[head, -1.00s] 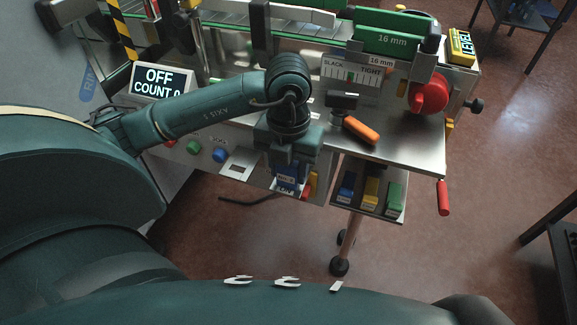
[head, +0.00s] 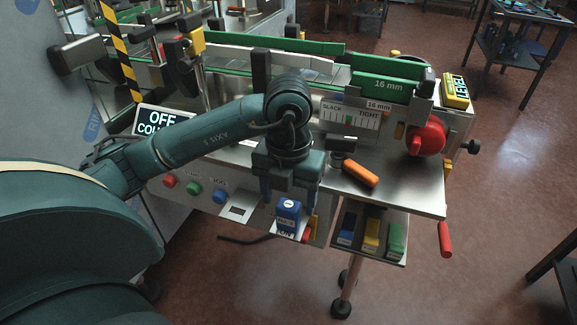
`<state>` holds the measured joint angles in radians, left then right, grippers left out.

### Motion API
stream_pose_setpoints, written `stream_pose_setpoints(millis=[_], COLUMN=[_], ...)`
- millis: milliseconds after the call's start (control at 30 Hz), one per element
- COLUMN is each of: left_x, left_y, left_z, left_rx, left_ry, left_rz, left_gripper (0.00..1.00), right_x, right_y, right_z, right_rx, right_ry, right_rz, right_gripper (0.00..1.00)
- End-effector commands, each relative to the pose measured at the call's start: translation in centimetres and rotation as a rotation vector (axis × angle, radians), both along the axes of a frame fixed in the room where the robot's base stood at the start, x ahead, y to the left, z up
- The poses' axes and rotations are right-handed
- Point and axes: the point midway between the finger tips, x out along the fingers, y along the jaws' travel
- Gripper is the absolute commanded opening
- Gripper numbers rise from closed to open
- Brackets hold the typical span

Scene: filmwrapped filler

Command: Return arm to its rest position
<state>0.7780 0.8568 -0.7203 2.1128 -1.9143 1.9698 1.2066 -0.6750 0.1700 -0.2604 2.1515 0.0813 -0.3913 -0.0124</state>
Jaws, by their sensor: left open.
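My left arm (head: 205,140) reaches in from the left across the front of the steel machine. Its gripper (head: 290,192) points down in front of the machine's panel, with its fingers apart. A blue block with a white label (head: 288,215) shows between and just below the fingers. I cannot tell whether the fingers touch it. My right gripper is out of view.
An orange-handled tool (head: 360,173) lies on the steel top, near a red knob (head: 427,137). Blue, yellow and green blocks sit on a lower shelf (head: 385,250). Open floor (head: 470,230) lies to the right.

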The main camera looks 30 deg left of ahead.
Motion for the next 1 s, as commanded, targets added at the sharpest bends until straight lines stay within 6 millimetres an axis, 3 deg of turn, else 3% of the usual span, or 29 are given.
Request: stream_pose_setpoints(millis=[100,300,500,767,867,967,1000], left_x=[0.1,0.0,0.0,-0.1,-0.6,-2.2,-3.3], left_y=[0.0,0.0,0.0,-0.2,-1.8,-6.0,-8.4], left_z=[3.4,7.0,8.7,8.8,8.0,6.7,6.3], left_rx=[0.001,0.001,0.000,-0.006,-0.079,-0.278,-0.402], left_ry=[-0.008,-0.005,-0.002,0.004,0.037,0.115,0.156], left_rz=[-0.001,-0.001,0.000,-0.005,-0.053,-0.159,-0.209], left_gripper=[0.65,0.65,0.65,0.65,0.65,0.65,0.65], right_x=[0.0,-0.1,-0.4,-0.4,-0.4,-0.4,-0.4], right_y=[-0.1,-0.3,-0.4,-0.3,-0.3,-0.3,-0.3], right_z=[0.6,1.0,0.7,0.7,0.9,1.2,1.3], right_rx=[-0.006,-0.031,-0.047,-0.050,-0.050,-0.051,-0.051], right_ry=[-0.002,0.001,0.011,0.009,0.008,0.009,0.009], right_rz=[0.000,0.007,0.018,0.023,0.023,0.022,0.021], right_gripper=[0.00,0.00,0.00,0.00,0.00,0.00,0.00])
